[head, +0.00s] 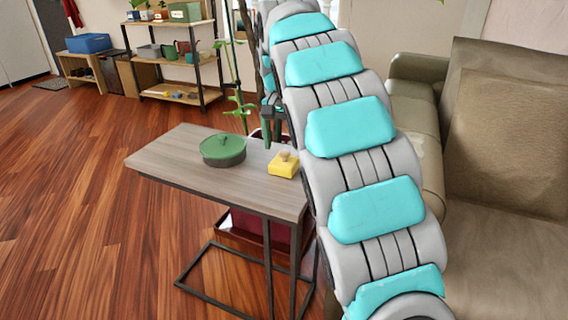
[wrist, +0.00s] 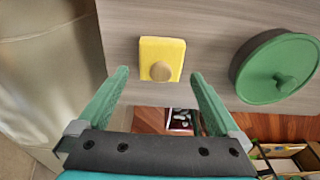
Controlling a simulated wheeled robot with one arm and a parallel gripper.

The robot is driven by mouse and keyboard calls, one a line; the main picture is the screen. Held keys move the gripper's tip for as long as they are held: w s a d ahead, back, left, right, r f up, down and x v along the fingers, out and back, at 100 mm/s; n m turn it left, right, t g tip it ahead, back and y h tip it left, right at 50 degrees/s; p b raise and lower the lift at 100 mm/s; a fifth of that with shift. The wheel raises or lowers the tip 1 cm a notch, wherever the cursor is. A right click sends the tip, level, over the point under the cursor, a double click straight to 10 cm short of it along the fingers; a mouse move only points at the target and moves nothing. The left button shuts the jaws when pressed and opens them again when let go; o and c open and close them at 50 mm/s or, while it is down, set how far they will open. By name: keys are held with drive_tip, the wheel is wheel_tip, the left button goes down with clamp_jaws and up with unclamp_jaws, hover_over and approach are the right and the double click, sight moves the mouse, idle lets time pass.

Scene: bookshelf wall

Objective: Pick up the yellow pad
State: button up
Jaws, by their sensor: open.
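The yellow pad (head: 281,168) is a small square block with a round tan knob on top. It lies on the grey wooden top of a side table (head: 165,155), near the table's right edge. In the wrist view the yellow pad (wrist: 163,47) appears just beyond and between my fingertips, knob facing the camera. My gripper (head: 272,140) is above the table, near the pad. In the wrist view my gripper (wrist: 160,74) has its two green fingers spread wide, with nothing between them. My arm hides part of the table's right side.
A round green lidded pot (head: 223,149) stands on the table left of the pad; it is at right in the wrist view (wrist: 275,70). A beige sofa (head: 500,150) is close on the right. A shelf unit (head: 170,52) stands behind. The wooden floor at left is clear.

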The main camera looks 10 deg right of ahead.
sight(284, 152)
drive_tip(key=shift+w+d+f, duration=0.1)
drive_tip(key=shift+w+f, duration=0.05)
drive_tip(key=shift+f, duration=1.2)
drive_tip(key=shift+w+f, duration=0.15)
drive_tip(key=shift+f, duration=1.15)
drive_tip(key=shift+c, duration=0.4)
drive_tip(key=c, duration=1.1)
